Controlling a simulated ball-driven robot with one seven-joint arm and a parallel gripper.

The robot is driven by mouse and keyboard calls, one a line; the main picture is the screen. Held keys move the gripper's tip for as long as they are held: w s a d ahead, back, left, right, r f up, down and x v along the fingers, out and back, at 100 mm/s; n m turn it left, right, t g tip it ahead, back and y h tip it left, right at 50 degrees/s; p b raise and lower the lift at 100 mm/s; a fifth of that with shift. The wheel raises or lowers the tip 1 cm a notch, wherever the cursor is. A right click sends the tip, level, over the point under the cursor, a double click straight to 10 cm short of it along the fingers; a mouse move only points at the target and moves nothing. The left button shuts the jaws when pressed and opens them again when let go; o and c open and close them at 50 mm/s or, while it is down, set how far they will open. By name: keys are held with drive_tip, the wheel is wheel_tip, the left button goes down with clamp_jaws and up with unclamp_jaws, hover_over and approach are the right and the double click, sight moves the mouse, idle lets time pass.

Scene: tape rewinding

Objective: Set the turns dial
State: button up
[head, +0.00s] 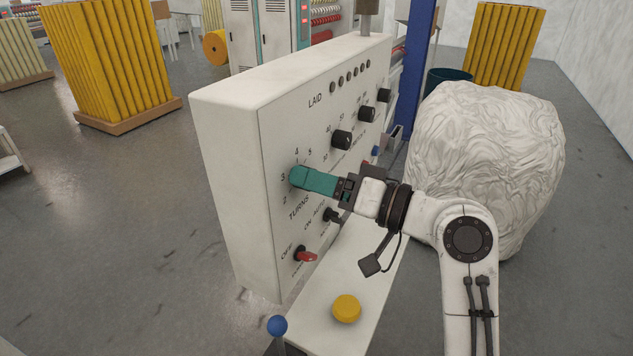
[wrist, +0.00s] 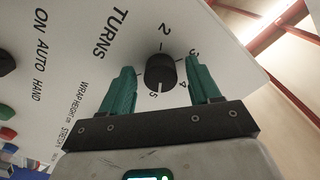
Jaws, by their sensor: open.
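The turns dial (wrist: 158,70) is a round black knob on the white panel, with the TURNS label beside it and the numbers 2 to 5 around it. In the wrist view it sits between the two teal fingers of my gripper (wrist: 158,84). The fingers are open, with a visible gap on each side of the knob. In the head view my gripper (head: 300,177) is at the panel face and hides the dial. Its pointer setting cannot be read clearly.
The white control panel (head: 225,150) also carries black knobs (head: 342,140), a black switch (head: 332,215) and a red OFF switch (head: 306,256). A yellow button (head: 346,308) is on the ledge below. A large white wrapped bale (head: 490,130) stands right of the panel, behind my arm.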

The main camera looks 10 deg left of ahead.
drive_tip(key=b+v, duration=0.2)
drive_tip(key=v, duration=0.8)
drive_tip(key=shift+d+b, duration=0.3)
drive_tip(key=shift+b, duration=0.1)
drive_tip(key=shift+s, duration=0.15)
